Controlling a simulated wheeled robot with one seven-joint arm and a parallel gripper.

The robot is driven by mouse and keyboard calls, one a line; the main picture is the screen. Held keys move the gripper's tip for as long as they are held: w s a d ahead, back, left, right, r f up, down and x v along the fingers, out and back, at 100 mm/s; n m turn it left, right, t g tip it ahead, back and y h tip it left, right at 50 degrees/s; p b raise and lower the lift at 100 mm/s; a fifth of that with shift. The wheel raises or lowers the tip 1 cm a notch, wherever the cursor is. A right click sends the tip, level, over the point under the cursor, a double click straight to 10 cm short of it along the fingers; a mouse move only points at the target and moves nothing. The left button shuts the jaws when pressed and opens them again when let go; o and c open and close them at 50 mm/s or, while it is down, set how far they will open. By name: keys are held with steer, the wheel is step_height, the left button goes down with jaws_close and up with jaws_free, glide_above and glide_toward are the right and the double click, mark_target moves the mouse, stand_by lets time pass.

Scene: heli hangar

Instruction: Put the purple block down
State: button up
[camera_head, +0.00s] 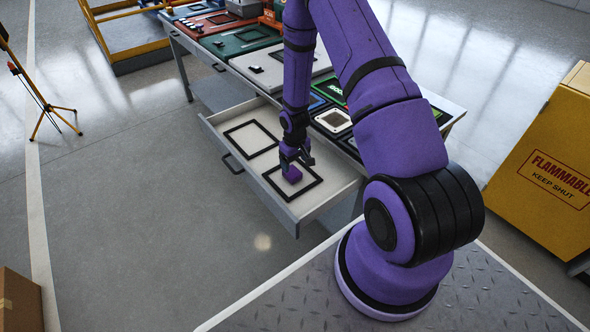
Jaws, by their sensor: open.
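The purple block (293,174) is small and sits inside the right-hand black frame (311,194) on the floor of an open drawer (236,165). It lies near the frame's left side. My gripper (293,163) is directly above the block, with its fingers pointing down at it. The jaws are open. The fingertips are small here and partly hidden, so I cannot tell whether they touch the block. My purple arm reaches down from the upper right and hides part of the drawer.
A second black frame (251,139) lies empty in the drawer. The workbench (443,110) above carries several coloured trays and panels. A yellow flammables cabinet (552,170) stands right, a yellow tripod (50,105) left, and a cardboard box (18,302) lower left. The floor before the drawer is clear.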

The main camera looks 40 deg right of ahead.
step_height(320, 180, up, 7)
step_height(320, 180, up, 17)
steer(key=t, duration=0.1)
glide_above(295, 170)
steer(key=a, duration=0.3)
steer(key=s+a+r+t+h, duration=0.1)
steer(key=s+a+r, duration=0.1)
steer(key=r, duration=0.5)
steer(key=s+a+r+t, duration=0.1)
steer(key=s+r, duration=0.2)
steer(key=r, duration=0.4)
steer(key=s+a+r+t, duration=0.1)
steer(key=s+a+r, duration=0.2)
steer(key=s+r, duration=0.4)
steer(key=s+a+r+t+y, duration=0.1)
steer(key=s+a+r, duration=0.3)
steer(key=s, duration=1)
step_height(295, 170, up, 3)
steer(key=shift+s+r, duration=0.15)
steer(key=shift+s, duration=0.05)
steer(key=shift+o, duration=0.5)
steer(key=shift+w, duration=0.1)
